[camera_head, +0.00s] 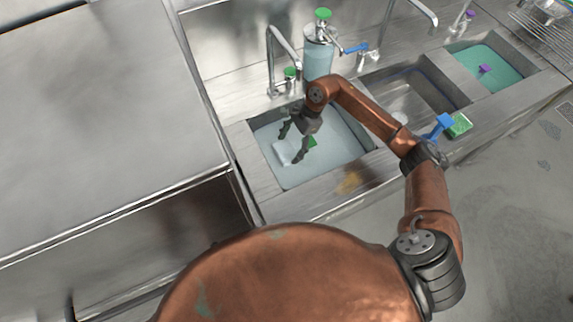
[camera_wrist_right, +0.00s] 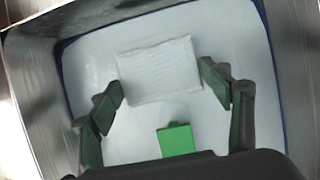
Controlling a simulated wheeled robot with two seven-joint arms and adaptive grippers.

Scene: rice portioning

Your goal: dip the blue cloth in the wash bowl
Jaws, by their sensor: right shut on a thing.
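My right gripper (camera_head: 292,143) reaches down into the left sink basin (camera_head: 330,180), which holds pale, milky water. In the right wrist view its fingers (camera_wrist_right: 160,84) stand at both sides of a pale folded pad (camera_wrist_right: 157,72) and are shut on it. The pad looks white rather than blue; it also shows low in the basin in the head view (camera_head: 283,154). I cannot tell how deep it sits in the water. I see no plainly blue cloth and no separate wash bowl. My left gripper is out of view.
A green block (camera_wrist_right: 176,139) lies in the same basin. A middle basin (camera_head: 410,95) and a teal-filled basin (camera_head: 505,68) are to the right. A tap (camera_head: 272,65) and a dispenser (camera_head: 317,58) stand behind. A green sponge (camera_head: 460,126) and a blue object (camera_head: 441,124) are near my arm.

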